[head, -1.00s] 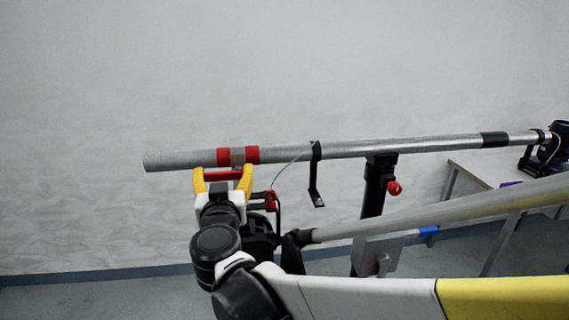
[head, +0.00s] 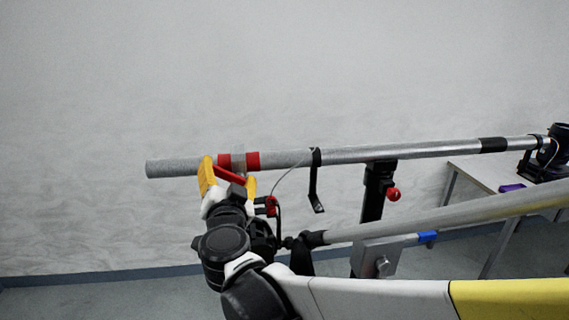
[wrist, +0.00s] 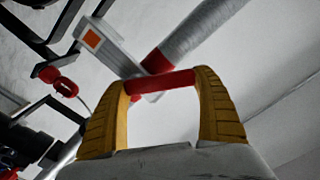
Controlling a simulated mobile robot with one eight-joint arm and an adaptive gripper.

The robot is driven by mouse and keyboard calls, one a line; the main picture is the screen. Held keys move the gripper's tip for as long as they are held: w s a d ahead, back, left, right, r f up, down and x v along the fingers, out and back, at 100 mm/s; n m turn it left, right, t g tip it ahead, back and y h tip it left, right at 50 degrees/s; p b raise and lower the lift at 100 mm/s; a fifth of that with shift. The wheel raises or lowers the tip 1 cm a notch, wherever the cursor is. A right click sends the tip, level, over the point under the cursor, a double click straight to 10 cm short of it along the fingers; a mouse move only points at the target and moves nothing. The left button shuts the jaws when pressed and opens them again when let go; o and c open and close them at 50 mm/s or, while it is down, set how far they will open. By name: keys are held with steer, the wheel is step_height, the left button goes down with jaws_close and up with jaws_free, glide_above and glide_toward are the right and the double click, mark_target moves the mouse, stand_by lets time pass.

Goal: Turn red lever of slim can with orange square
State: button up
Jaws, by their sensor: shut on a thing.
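The red lever (head: 230,175) is a short bar just below the horizontal grey pipe. In the head view it tilts down to the right. It also shows in the wrist view (wrist: 161,82), spanning between the yellow fingers. My gripper (head: 229,181) is shut on it, one finger at each end; the wrist view also shows the gripper (wrist: 160,98).
The grey pipe (head: 405,152) runs across with red bands near the lever. A black hook (head: 314,182) hangs from it to the right. A black stand with a red knob (head: 393,194) supports it. A table (head: 480,172) stands at right. The wall behind is bare.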

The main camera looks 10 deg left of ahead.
steer(key=m, duration=0.3)
steer(key=d+r+m, duration=0.1)
steer(key=shift+w+m+p, duration=0.15)
steer(key=shift+m+p, duration=0.15)
steer(key=shift+p, duration=0.05)
steer(key=shift+w+d+m, duration=0.1)
steer(key=shift+d+m, duration=0.25)
steer(key=shift+m, duration=0.75)
steer(key=shift+w+d+m, duration=0.1)
steer(key=shift+d+m, duration=0.2)
steer(key=shift+m, duration=0.8)
steer(key=o, duration=1.4)
steer(key=shift+s, duration=0.2)
steer(key=v, duration=1.1)
steer(key=shift+s+d, duration=0.25)
steer(key=shift+s, duration=0.1)
